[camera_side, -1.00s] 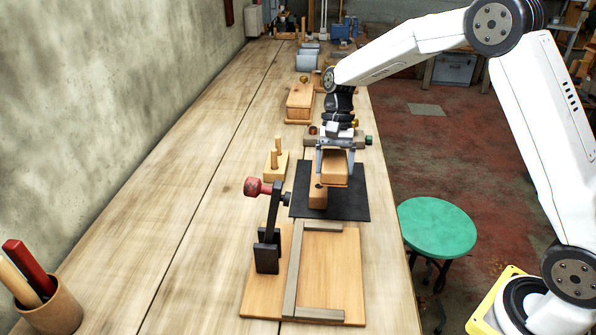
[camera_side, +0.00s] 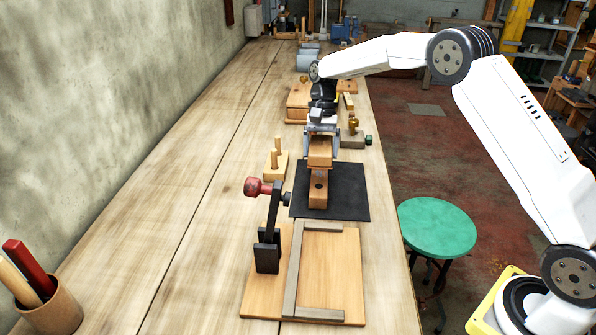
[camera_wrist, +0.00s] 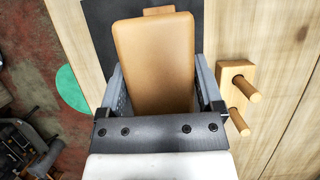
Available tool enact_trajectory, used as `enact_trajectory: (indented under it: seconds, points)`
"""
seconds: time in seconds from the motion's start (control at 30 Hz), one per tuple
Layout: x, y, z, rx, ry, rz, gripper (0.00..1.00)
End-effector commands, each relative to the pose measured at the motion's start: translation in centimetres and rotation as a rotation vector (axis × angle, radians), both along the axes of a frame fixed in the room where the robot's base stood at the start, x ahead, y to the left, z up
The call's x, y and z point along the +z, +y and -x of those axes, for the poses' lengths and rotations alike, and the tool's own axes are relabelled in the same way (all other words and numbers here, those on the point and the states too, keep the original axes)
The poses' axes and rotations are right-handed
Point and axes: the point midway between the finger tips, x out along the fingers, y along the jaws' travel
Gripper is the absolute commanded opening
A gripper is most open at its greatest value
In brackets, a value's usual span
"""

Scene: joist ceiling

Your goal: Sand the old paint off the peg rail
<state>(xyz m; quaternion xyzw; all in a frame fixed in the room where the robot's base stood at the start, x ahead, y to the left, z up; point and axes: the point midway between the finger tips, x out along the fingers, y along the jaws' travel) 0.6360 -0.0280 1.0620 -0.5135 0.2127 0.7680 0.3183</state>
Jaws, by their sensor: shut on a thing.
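My gripper (camera_side: 321,136) is shut on a tan wooden block (camera_side: 320,153), at the far edge of a black mat (camera_side: 345,190). In the wrist view the block (camera_wrist: 155,62) lies between the two fingers of my gripper (camera_wrist: 158,80). A smaller wooden block (camera_side: 318,192) with a dark round spot on top rests on the mat, just nearer than the held one. A short wooden piece with two upright pegs (camera_side: 276,162) stands left of the mat and also shows in the wrist view (camera_wrist: 237,85). I cannot make out old paint on it.
A wooden board (camera_side: 335,265) with grey fences lies in front of the mat, beside a black clamp (camera_side: 267,250) with a red knob. A wooden box (camera_side: 298,104) and a grey fixture (camera_side: 352,138) stand behind.

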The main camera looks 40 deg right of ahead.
Motion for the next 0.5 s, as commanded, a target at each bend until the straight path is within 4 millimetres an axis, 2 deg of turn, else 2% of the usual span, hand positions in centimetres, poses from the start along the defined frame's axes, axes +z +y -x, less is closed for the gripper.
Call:
enact_trajectory:
  seconds: [0.5]
  points:
    - [-4.4, 0.0, 0.1, 0.000, 0.002, -0.001, 0.38]
